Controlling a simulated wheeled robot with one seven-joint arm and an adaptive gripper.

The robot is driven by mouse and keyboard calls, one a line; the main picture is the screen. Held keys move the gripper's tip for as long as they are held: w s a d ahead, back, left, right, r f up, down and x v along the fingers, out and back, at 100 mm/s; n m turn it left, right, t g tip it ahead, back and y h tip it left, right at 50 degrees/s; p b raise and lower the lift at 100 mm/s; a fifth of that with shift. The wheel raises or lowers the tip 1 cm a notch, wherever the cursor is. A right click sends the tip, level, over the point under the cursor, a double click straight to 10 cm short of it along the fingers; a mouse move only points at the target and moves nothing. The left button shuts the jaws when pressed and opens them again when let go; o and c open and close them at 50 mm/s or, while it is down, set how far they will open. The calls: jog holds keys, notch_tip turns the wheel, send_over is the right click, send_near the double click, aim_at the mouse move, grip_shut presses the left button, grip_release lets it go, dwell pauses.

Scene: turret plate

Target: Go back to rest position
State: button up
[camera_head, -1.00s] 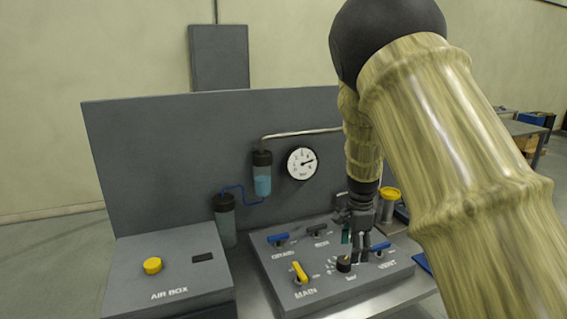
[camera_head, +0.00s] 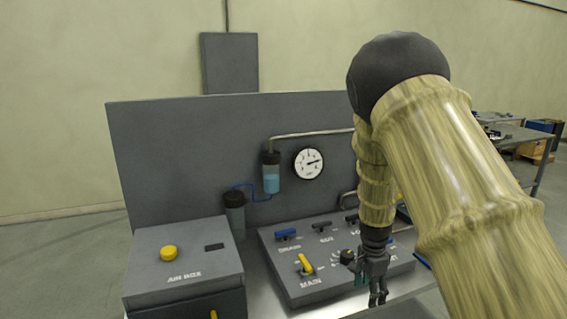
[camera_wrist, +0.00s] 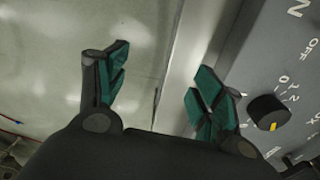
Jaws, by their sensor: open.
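My gripper (camera_head: 374,290) is at the front right of the valve panel in the head view, pointing down. In the wrist view my gripper (camera_wrist: 158,95) has its two green-padded fingers spread wide with nothing between them. The grey valve panel (camera_head: 300,282) carries a yellow MAIN lever (camera_head: 305,264), a blue DRAIN lever (camera_head: 286,233) and a black rotary knob (camera_head: 347,256). The knob, with a yellow mark, also shows in the wrist view (camera_wrist: 268,113), to the right of the fingers and apart from them. My arm hides part of the panel's right side.
A grey air box (camera_head: 185,262) with a yellow button (camera_head: 169,252) stands at the left. A tall grey back board (camera_head: 200,150) holds a round gauge (camera_head: 308,163) and a blue-filled filter (camera_head: 271,172).

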jog(key=s+d+f+n+h+b, duration=0.2)
jog(key=s+f+n, duration=0.5)
jog(key=s+f, duration=1.5)
jog(key=s+a+f+n+y+b, duration=0.1)
jog(key=s+f+n, duration=0.3)
jog(key=s, duration=0.7)
jog(key=s+a+f+n+y+b, duration=0.1)
jog(key=s+a+f+n, duration=0.2)
jog(key=s+f, duration=0.3)
jog(key=s, duration=0.5)
jog(key=shift+s+a+n+y, duration=0.2)
jog(key=shift+s+n+y, duration=0.1)
jog(key=shift+n, duration=0.1)
jog(key=shift+c, duration=0.3)
